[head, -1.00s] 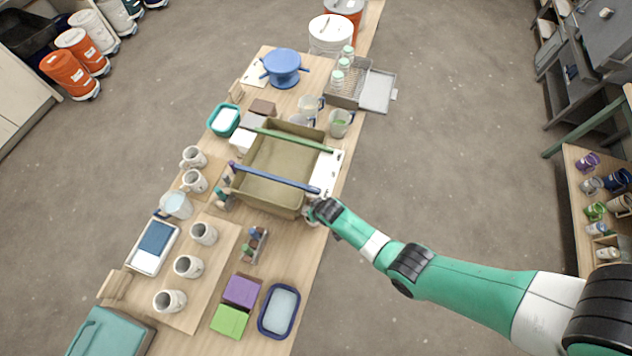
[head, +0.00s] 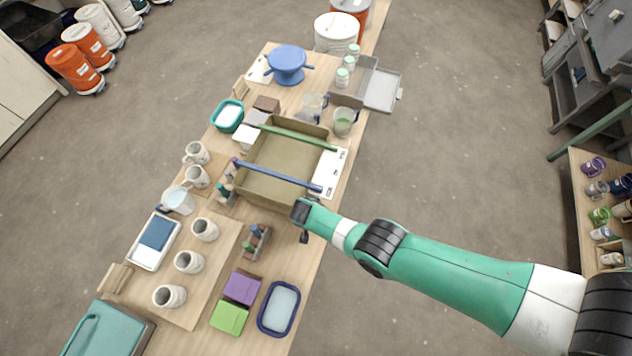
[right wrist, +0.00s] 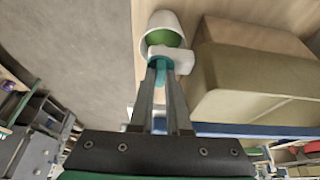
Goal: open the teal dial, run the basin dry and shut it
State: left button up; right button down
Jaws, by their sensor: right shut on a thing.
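The olive basin (head: 262,190) stands mid-table with a green bar and a blue bar across its top. No liquid can be made out in it. My right gripper (head: 303,222) is low at the basin's near right corner, where the arm hides the dial in the head view. In the right wrist view, my right gripper (right wrist: 163,76) is shut on the teal dial (right wrist: 161,63), which sits against a white fitting (right wrist: 178,58) beside the basin wall (right wrist: 255,82). Whether liquid runs from it cannot be told. My left gripper is not in view.
A white cup with a green inside (right wrist: 165,30) stands just beyond the dial. Open floor is right.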

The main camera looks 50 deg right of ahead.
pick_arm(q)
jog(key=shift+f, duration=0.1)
pick_arm(e)
jog(key=shift+m, duration=0.3)
jog(key=c, duration=1.2)
grip_release()
jog(key=shift+o, duration=0.2)
